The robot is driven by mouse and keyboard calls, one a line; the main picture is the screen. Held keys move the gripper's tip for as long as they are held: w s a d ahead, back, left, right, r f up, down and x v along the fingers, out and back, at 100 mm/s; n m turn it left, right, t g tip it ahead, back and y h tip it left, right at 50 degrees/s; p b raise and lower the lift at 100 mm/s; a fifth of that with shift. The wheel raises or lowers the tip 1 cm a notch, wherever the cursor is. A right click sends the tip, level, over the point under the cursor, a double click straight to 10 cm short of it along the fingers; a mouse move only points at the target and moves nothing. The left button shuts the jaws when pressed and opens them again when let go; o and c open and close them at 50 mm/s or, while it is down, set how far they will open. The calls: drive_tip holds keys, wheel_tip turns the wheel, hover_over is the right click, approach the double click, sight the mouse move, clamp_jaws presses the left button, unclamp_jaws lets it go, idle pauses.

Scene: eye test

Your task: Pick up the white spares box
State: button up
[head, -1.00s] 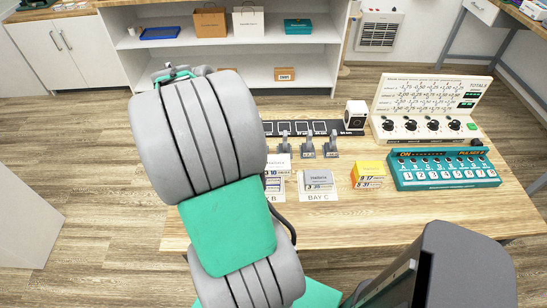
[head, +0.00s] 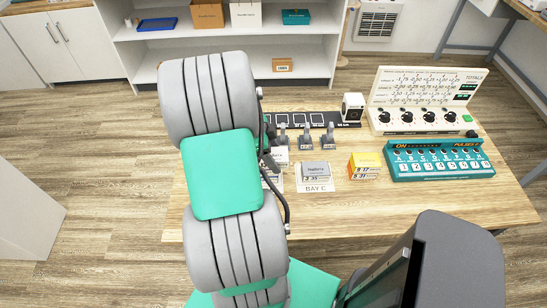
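A small white box (head: 281,155) stands on the table just right of my arm, which partly hides it. A grey box (head: 316,169) with a pale label stands to its right on the BAY C card (head: 316,188). A yellow box (head: 365,160) stands further right. My grey and green arm covers the left part of the table. My gripper cannot be made out; the arm hides that area.
A teal button panel (head: 440,172) and a cream panel with black knobs (head: 424,122) stand at the table's right. Several grey levers (head: 306,138) and a small white device (head: 353,108) stand behind the boxes. The table's front right (head: 480,205) is clear.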

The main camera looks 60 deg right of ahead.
drive_tip(key=c, duration=1.3)
drive_tip(key=shift+r, duration=0.1)
